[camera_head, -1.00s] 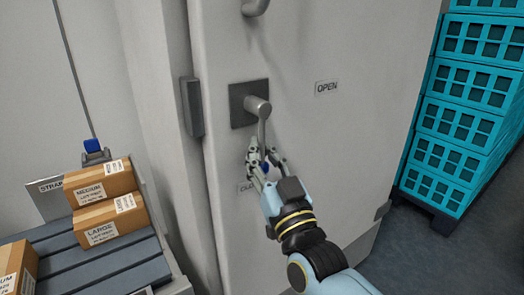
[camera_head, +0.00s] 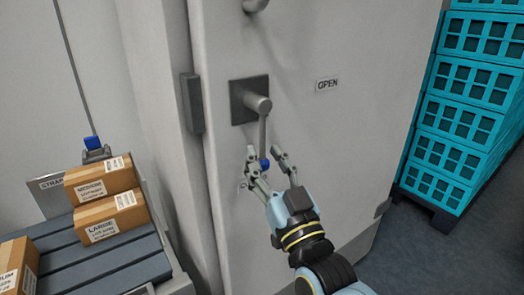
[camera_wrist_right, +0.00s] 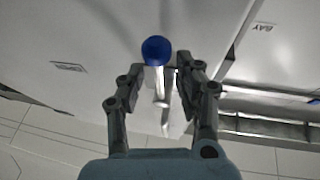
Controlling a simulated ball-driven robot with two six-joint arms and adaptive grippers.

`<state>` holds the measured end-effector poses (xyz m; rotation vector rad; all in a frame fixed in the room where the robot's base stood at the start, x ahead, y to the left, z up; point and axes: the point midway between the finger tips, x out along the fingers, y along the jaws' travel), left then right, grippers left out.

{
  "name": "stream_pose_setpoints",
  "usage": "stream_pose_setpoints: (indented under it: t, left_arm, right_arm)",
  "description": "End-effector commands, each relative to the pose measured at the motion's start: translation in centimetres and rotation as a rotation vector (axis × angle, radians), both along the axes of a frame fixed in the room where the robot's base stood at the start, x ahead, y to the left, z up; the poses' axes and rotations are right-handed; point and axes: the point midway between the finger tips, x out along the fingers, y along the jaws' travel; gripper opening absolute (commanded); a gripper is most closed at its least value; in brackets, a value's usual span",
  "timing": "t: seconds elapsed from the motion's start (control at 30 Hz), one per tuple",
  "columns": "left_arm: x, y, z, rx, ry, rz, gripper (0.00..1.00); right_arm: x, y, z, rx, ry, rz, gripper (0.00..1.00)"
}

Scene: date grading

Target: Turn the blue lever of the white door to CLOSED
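The white door (camera_head: 330,150) has a grey square plate with a round hub (camera_head: 257,104). A grey lever (camera_head: 262,135) hangs straight down from the hub, with a blue tip (camera_head: 264,164). The blue tip also shows as a round end in the right wrist view (camera_wrist_right: 156,50). An OPEN label (camera_head: 327,85) is right of the hub. The label below the lever is mostly hidden behind my gripper. My right gripper (camera_head: 266,152) is open, its fingers apart on either side of the lever's lower end. My left gripper is not in view.
Brown boxes (camera_head: 112,216) lie on a grey slatted surface (camera_head: 105,265) at the lower left. Teal crates (camera_head: 455,120) are stacked at the right. A grey block (camera_head: 192,103) sits at the door's left edge.

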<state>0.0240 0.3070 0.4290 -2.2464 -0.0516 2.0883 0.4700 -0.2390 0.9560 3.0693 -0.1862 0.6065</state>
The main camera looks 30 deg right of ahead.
Motion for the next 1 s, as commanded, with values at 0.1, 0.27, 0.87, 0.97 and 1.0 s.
stream_pose_setpoints:
  t: [0.1, 0.27, 0.87, 0.97, 1.0]
  left_arm:
    - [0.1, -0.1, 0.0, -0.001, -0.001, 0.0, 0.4]
    - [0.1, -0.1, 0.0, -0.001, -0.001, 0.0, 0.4]
    - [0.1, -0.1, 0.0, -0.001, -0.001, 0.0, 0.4]
    - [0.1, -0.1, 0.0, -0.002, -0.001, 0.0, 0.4]
    - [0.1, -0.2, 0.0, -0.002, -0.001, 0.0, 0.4]
  right_arm:
    - [-2.6, 0.3, -1.2, 0.001, 0.005, -0.001, 0.34]
    - [-5.8, 0.7, -2.5, 0.001, 0.004, -0.001, 0.34]
    - [-8.9, 1.1, -3.7, 0.0, 0.0, 0.0, 0.34]
    - [-8.9, 1.1, -3.7, 0.0, 0.0, 0.0, 0.34]
    - [-8.9, 1.1, -3.7, 0.0, 0.0, 0.0, 0.34]
